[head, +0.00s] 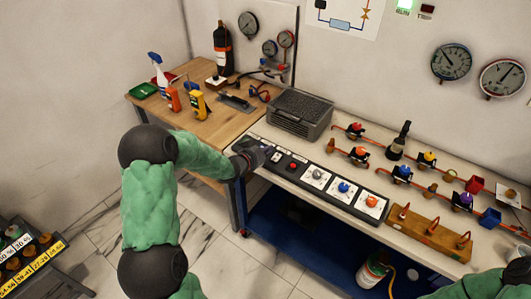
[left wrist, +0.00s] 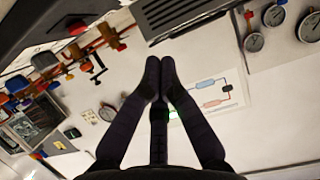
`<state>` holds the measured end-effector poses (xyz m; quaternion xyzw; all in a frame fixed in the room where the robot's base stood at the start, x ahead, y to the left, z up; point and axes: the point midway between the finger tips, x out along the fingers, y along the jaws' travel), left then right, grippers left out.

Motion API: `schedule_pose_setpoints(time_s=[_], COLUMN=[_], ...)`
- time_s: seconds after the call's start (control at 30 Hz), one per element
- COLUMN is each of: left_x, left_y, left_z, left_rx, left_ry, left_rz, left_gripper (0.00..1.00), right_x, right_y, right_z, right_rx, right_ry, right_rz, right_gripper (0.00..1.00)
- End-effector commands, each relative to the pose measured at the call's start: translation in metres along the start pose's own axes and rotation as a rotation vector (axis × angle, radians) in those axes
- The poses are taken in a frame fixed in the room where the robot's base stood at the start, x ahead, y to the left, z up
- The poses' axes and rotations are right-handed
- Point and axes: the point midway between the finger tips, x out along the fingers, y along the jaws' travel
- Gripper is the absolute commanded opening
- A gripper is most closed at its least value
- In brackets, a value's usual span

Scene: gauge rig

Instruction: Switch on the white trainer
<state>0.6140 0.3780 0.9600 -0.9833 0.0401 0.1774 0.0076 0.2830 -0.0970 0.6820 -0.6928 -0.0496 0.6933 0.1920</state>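The white trainer is a pale bench (head: 440,180) carrying pipes and valves, with a black control strip (head: 330,195) along its front edge. The strip holds a red button (head: 293,166) and white plates with a grey knob (head: 317,175), a blue knob (head: 343,187) and an orange-red knob (head: 371,201). My left gripper (head: 262,154) is over the strip's left end, left of the red button. It hides part of that end, and I cannot tell whether it touches. In the left wrist view its fingertips (left wrist: 160,68) are together, with nothing seen between them. My right gripper is not visible.
A dark grilled box (head: 300,113) stands on the bench just behind my left gripper. A wooden table (head: 190,125) with bottles and meters adjoins at left. A wooden block with hooks (head: 430,232) sits at front right. A green wall lamp (head: 404,6) is lit.

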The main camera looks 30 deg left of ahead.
Motion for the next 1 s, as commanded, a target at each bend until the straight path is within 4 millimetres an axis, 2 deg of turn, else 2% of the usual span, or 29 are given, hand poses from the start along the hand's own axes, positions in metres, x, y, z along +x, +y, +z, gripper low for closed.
schedule_pose_setpoints(time_s=[0.03,0.2,0.4,0.6,1.0], left_x=[-0.013,-0.047,-0.074,-0.085,-0.085], left_y=[-0.001,-0.002,-0.001,0.000,0.000], left_z=[0.006,0.015,0.022,0.026,0.026], left_rx=[-0.005,-0.004,-0.003,-0.003,-0.003], left_ry=[-0.007,-0.007,-0.006,-0.006,-0.006], left_rz=[-0.004,-0.004,-0.002,-0.001,0.000], left_gripper=[0.00,0.00,0.00,0.00,0.00], right_x=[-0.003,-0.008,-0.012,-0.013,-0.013], right_y=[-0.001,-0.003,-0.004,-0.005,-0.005], right_z=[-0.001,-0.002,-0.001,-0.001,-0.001], right_rx=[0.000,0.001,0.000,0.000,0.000], right_ry=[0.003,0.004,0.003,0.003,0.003], right_rz=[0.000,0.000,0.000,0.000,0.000], right_gripper=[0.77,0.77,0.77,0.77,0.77])
